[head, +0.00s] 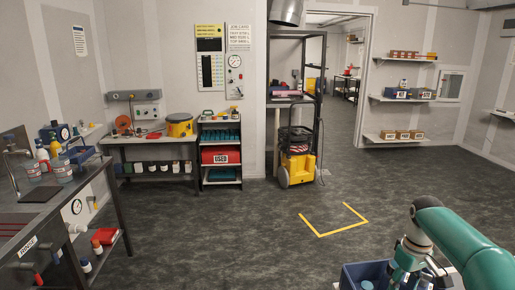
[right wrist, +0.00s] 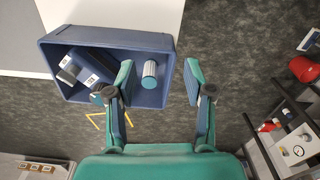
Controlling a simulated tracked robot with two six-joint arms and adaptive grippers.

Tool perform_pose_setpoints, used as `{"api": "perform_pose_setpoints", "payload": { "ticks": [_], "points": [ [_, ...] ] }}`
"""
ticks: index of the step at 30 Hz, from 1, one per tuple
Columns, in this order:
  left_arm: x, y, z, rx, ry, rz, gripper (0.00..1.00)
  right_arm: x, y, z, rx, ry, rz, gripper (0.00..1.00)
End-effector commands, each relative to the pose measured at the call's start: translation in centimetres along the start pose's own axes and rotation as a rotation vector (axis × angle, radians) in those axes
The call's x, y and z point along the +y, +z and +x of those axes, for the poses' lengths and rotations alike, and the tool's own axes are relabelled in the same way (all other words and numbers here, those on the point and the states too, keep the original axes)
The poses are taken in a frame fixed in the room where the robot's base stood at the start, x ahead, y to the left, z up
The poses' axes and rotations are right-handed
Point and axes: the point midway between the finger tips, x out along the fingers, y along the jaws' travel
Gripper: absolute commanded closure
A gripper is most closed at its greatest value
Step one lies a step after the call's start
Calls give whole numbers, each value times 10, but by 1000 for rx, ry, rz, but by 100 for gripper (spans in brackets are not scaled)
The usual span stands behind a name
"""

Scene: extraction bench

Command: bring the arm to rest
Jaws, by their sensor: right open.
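My right arm (head: 455,240) comes in at the lower right of the head view, teal with a grey joint. Its gripper (right wrist: 158,80) is open in the right wrist view, with nothing between the two teal fingers. A blue bin (right wrist: 100,37) lies beyond the fingers there. The left finger overlaps the bin in the picture; I cannot tell the height between them. The bin (head: 350,269) also shows at the bottom of the head view, partly hidden by my arm. My left gripper is in neither view.
The bin holds a ribbed cylinder (right wrist: 149,74) and dark blue items with white labels (right wrist: 88,66). A steel bench (head: 60,200) stands at the left. A yellow wheeled machine (head: 298,168) stands by the doorway. Open floor (head: 250,230) with a yellow marking (head: 340,231) lies between.

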Motion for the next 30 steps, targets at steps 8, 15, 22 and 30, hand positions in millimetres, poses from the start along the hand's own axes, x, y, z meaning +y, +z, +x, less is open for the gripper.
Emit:
{"api": "perform_pose_setpoints", "payload": {
  "ticks": [8, 15, 22, 30],
  "points": [
    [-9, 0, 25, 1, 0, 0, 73, -17, 5, 54, -67, -32, -31, 47],
    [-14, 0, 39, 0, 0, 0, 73, -52, 26, 119, -178, -108, -85, 47],
    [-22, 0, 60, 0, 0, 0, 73, -112, 58, 219, -257, -211, -135, 47],
    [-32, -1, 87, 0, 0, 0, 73, -233, 147, 352, -276, -369, -68, 47]
  ]
}}
